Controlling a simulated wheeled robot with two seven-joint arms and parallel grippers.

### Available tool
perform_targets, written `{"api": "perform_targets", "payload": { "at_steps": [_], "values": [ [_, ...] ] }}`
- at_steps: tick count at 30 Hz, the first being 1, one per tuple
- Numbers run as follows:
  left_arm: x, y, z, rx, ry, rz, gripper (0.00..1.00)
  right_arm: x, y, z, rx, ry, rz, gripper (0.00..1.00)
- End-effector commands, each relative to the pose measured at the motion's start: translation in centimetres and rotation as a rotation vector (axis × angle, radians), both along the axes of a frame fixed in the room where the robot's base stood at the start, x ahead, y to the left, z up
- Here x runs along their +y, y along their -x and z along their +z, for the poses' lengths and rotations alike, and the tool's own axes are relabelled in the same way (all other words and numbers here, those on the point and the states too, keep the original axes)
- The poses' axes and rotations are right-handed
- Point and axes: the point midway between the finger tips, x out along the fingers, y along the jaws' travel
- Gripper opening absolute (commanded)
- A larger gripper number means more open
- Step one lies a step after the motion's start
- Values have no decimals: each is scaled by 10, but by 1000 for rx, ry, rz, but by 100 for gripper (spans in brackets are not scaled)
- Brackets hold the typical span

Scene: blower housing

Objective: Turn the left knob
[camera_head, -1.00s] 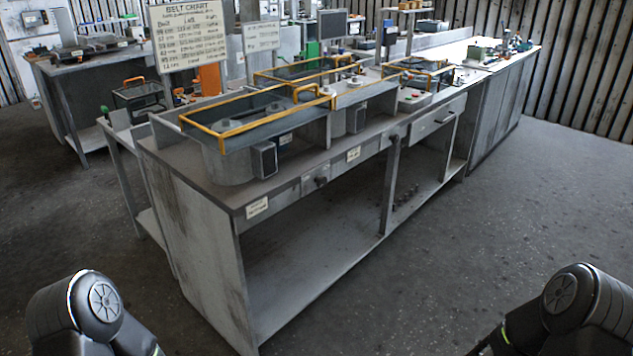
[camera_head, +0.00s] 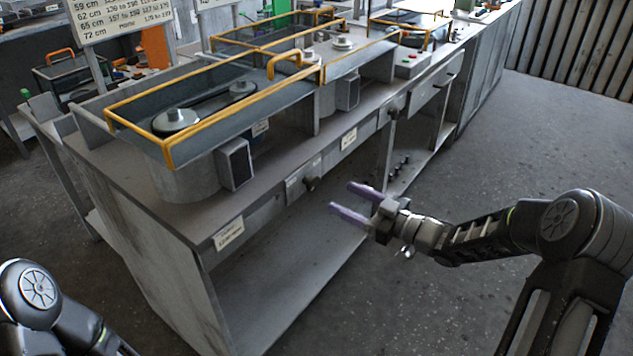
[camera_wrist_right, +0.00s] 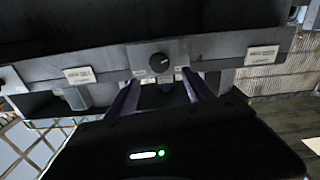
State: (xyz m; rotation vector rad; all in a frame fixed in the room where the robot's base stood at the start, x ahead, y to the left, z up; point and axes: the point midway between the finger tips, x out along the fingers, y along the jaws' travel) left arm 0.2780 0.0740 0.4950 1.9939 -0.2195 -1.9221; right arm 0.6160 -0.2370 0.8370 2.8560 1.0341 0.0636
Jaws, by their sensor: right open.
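The left knob (camera_head: 310,183) is a small dark round knob on the front panel of the grey workbench (camera_head: 180,255). A second dark knob (camera_head: 394,113) sits farther right on the same panel. My right gripper (camera_head: 342,197) is open and empty, with its purple fingers apart in front of the bench, close to the left knob and pointing towards it. In the right wrist view a dark round knob (camera_wrist_right: 159,62) shows ahead between the open fingers (camera_wrist_right: 160,84); it appears to be the left knob. No contact shows. My left gripper is out of view.
Yellow-railed trays with pulleys (camera_head: 176,120) stand on the bench top. A grey box (camera_head: 235,163) is below the nearest tray. White labels (camera_head: 229,233) are on the front panel. The bench has an open lower shelf, and the floor at right is clear.

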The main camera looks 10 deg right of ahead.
Motion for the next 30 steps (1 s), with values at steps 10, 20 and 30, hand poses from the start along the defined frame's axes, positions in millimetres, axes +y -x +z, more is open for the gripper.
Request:
{"api": "perform_targets", "payload": {
  "at_steps": [10, 20, 30],
  "values": [
    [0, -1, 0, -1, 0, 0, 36, 4, -4, -1, 1, 1, 0, 60],
    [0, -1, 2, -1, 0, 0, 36, 33, -39, 0, 1, -1, 0, 60],
    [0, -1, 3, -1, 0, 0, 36, 50, -61, 0, 2, 0, -2, 60]
  ]
}}
